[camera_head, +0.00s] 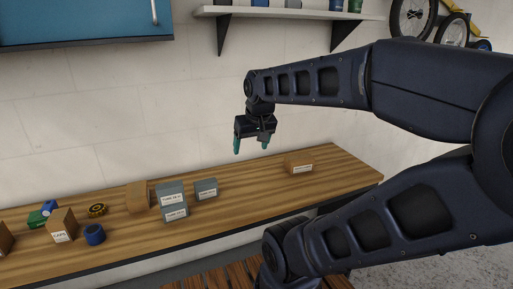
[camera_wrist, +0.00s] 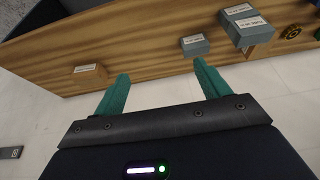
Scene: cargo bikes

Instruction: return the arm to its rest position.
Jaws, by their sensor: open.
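My gripper (camera_head: 252,143) hangs above the back part of the wooden workbench in the head view, fingers pointing down. It also shows in the wrist view (camera_wrist: 158,92), its two teal fingers spread apart with nothing between them. It is open and empty, and apart from the bench and the boxes. My dark blue arm is bent and reaches in from the right of the head view.
The wooden bench (camera_head: 245,192) holds grey boxes (camera_head: 206,189), a brown box (camera_head: 299,167), a blue roll (camera_head: 94,234) and a carton (camera_head: 62,225). A shelf (camera_head: 290,14) is above. Bare bench lies between the grey boxes and brown box.

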